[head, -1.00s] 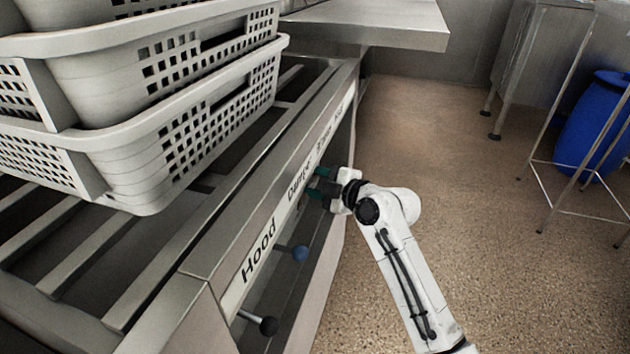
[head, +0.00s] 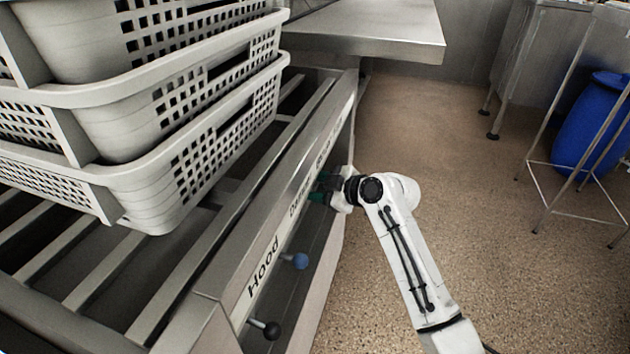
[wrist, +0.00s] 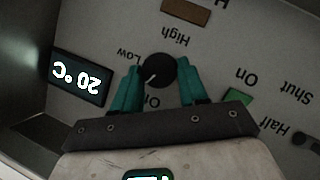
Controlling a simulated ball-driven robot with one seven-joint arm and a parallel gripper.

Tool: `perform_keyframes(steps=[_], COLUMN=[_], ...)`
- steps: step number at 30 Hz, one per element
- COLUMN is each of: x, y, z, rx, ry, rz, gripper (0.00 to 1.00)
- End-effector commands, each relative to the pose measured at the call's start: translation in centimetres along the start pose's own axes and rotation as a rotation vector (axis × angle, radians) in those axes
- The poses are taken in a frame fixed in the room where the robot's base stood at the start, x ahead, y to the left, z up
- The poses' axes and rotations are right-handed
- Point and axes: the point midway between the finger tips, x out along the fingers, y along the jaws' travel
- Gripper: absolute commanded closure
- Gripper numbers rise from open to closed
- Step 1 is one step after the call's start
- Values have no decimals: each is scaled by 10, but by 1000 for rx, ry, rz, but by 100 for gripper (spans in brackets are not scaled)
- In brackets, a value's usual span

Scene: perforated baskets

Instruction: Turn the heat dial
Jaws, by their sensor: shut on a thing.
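The heat dial (wrist: 158,69) is a round black knob with a white pointer line in the wrist view. The labels High, Low and a partly hidden one beginning with O stand around it, upside down in this view. The pointer slants toward the lower left. My gripper (wrist: 157,78) is shut on the dial, with one teal finger on each side of it. In the head view my gripper (head: 320,190) is at the front panel of the slatted bench (head: 222,262), and the dial is hidden there.
A lit display (wrist: 80,76) reads 20 °C beside the dial. A green switch (wrist: 238,97) marked On is on the other side, and a brown piece (wrist: 185,12) is beyond. Blue (head: 296,261) and black (head: 266,328) knobs stick out near the Hood label. Baskets (head: 175,175) are stacked on the bench.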

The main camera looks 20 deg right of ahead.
Motion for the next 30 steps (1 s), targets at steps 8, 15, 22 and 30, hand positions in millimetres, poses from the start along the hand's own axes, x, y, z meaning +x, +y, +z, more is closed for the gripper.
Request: perform_keyframes(steps=[8,15,22,30], x=[-1,0,2,3], y=[6,8,9,9], z=[-2,0,2,4], rx=[234,435,627,822], ry=[-16,-29,-41,-54], rz=[-120,-225,-325,-427], gripper=[88,88,88,88])
